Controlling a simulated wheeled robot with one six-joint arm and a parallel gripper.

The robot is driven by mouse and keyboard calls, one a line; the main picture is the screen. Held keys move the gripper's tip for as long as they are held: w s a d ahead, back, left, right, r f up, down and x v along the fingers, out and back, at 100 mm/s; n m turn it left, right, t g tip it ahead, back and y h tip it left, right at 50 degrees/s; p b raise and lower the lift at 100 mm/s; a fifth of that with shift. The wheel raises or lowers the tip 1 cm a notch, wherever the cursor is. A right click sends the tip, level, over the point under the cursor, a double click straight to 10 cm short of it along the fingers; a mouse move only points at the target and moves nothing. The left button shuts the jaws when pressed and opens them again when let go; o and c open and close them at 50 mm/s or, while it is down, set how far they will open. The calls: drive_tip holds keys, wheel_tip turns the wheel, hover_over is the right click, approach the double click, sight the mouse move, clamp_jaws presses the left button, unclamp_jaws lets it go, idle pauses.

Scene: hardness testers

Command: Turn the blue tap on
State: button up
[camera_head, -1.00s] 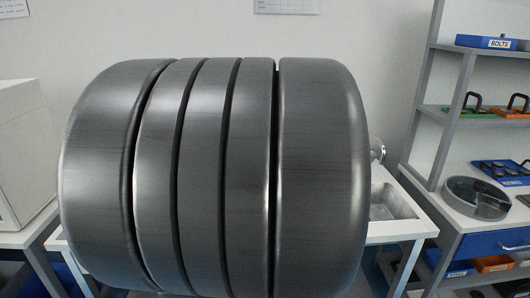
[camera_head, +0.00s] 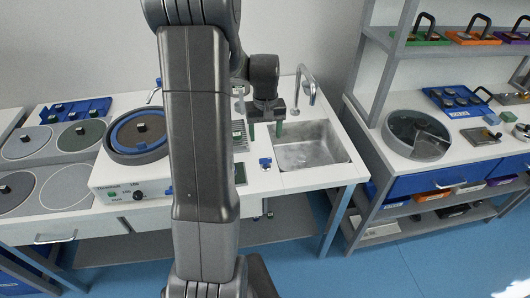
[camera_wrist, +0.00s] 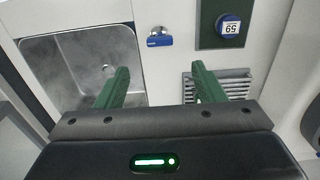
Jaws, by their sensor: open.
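A small blue and silver fitting (camera_head: 265,163) sits on the white counter just left of the sink; it also shows in the wrist view (camera_wrist: 159,40). It may be the blue tap's control, but I cannot tell for sure. A chrome gooseneck spout (camera_head: 308,80) stands behind the sink (camera_head: 312,150). My gripper (camera_head: 265,134) is open and empty, its green fingers pointing down above the counter by the sink's left edge. In the wrist view my gripper (camera_wrist: 160,70) has its fingers spread, with the blue fitting beyond the gap between them.
A metal grille (camera_wrist: 222,88) and a green pad (camera_wrist: 209,40) with a blue-topped piece lie beside the sink. A polishing machine (camera_head: 140,135) stands left of my arm. A shelf unit (camera_head: 375,75) stands at right. My arm hides part of the counter.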

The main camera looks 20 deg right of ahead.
sight(265, 159)
wheel_tip(265, 159, down, 11)
drive_tip(key=shift+r+p, duration=0.1)
drive_tip(key=shift+p, duration=0.4)
drive_tip(key=c, duration=1)
